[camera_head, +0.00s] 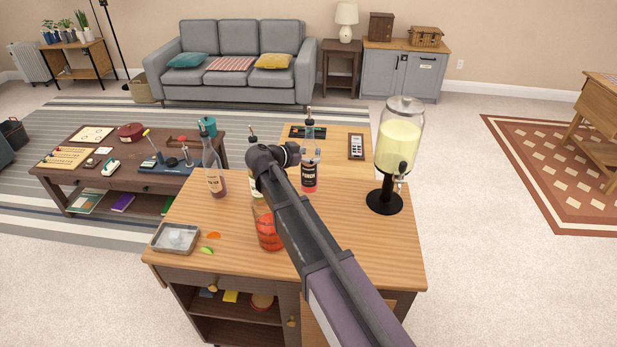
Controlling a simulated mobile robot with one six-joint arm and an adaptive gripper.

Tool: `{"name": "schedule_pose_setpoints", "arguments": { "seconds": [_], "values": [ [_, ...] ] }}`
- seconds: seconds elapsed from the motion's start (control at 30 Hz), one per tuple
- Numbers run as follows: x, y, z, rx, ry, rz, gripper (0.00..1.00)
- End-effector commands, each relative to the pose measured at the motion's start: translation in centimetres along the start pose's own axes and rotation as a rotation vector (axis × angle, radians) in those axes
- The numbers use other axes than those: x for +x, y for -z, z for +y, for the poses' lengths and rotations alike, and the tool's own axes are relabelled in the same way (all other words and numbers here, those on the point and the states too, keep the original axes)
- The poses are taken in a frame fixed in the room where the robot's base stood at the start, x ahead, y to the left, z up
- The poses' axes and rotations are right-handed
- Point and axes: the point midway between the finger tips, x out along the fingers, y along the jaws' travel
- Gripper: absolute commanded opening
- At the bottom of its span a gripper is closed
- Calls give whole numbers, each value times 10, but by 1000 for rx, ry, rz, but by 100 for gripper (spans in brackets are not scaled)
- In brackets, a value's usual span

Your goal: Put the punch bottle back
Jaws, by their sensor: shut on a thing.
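The punch bottle (310,176) is a clear bottle with red liquid, a black label and a dark pour spout. It is upright over the back part of the wooden bar counter (345,222). My gripper (304,153) is at its neck, shut on it. The fingers are small and partly lost against the bottle. I cannot tell whether the bottle's base touches the counter. My arm crosses the counter from the lower right and hides part of its middle.
A bottle with dark liquid (214,172) stands at the left. Another bottle (253,184) is mostly behind my arm. A jar of red liquid (267,229) stands beside my arm. A drink dispenser (398,140) is at right, a metal tray (175,238) at front left. The right front counter is clear.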

Motion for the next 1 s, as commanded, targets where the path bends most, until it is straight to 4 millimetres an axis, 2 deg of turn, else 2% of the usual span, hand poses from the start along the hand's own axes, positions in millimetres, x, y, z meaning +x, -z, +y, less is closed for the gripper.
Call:
{"name": "schedule_pose_setpoints", "arguments": {
  "seconds": [0.03,0.2,0.77,1.0],
  "values": [
    [3,-8,0,0,0,2,23],
    [6,-18,0,-1,1,2,23],
    [8,-21,0,-1,1,2,23],
    [13,-34,0,-1,1,2,23]
  ]
}}
